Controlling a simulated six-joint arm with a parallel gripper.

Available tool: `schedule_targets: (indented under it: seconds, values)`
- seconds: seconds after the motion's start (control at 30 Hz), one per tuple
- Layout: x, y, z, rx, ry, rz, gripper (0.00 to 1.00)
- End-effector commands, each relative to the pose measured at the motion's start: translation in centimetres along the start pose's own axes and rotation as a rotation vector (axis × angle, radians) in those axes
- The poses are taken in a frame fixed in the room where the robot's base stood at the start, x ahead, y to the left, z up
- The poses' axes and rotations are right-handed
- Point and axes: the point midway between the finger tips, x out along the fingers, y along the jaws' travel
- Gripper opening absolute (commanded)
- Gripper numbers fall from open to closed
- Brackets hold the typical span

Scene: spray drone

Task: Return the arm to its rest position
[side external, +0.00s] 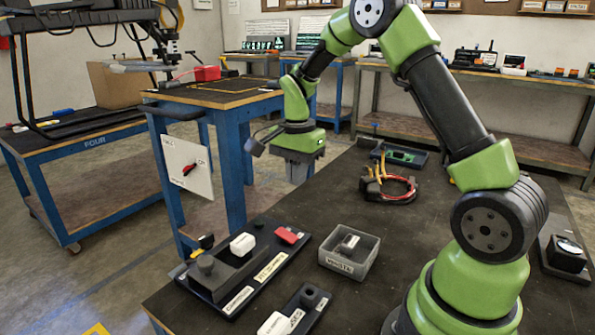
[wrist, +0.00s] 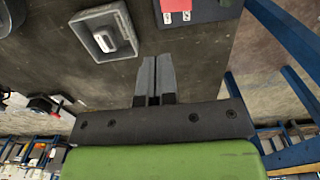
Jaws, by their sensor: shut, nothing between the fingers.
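My green arm is bent, with my gripper (side external: 297,178) hanging over the dark bench near its left edge, behind the black fixture board (side external: 262,245). In the wrist view the two grey fingers of my gripper (wrist: 156,62) are together with nothing between them. The fingers are clear of the parts on the bench in both views.
A labelled grey bin (side external: 340,265) holding a small part stands mid-bench; it also shows in the wrist view (wrist: 82,42). The fixture board carries a white block (side external: 243,244) and a red block (side external: 289,235). Red and yellow cables (side external: 388,185) lie farther back.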

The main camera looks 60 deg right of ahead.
Motion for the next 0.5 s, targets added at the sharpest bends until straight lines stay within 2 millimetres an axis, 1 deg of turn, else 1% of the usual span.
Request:
schedule_targets:
  seconds: [0.1, 0.43, 0.5]
  values:
    - [-0.6, 0.12, -0.03, 0.0, 0.001, -0.001, 0.0]
    - [-0.72, 0.15, 0.02, -0.002, 0.001, -0.001, 0.0]
    - [-1.22, 0.23, 0.29, -0.018, 0.001, -0.012, 0.0]
